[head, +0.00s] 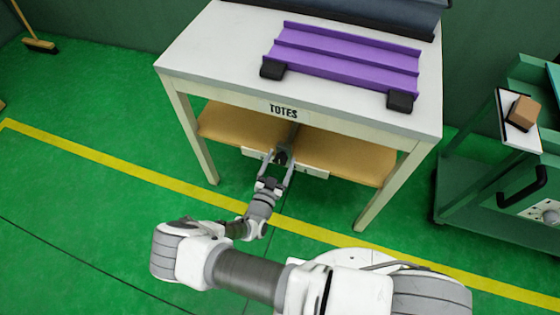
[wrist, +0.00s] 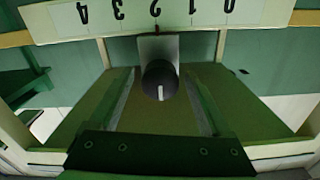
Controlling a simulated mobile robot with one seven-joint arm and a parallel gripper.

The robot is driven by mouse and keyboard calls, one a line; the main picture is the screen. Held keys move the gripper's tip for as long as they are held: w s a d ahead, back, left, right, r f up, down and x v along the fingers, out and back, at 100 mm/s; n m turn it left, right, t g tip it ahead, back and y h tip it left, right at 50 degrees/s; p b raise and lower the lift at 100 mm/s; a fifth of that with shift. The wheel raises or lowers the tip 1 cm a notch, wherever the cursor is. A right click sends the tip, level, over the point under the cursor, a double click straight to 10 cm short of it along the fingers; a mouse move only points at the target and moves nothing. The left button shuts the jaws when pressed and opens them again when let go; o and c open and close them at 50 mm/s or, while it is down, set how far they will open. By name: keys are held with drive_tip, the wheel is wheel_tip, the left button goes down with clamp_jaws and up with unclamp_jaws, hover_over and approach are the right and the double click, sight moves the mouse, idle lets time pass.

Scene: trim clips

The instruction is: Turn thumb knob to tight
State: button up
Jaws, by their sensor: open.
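The thumb knob (wrist: 160,82) is a dark round knob with a short white line, which stands upright in the wrist view. It sits in front of a light grey plate, below a pale strip (wrist: 250,13) with upside-down numbers and a small dark mark near the middle one. No word "tight" can be read. In the head view the knob (head: 282,157) is a small dark spot under the table's front edge. My gripper (head: 279,156) is open there, its fingers on either side of the knob. In the wrist view the gripper (wrist: 160,88) shows a gap at both sides of the knob.
The white table (head: 225,45) marked TOTES stands over the knob, with a wooden lower shelf (head: 345,158) and legs either side of my arm. A purple rail (head: 345,60) with black end blocks lies on top. A green cart (head: 480,190) stands at right.

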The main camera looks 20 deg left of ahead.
clamp_jaws()
idle(0.4)
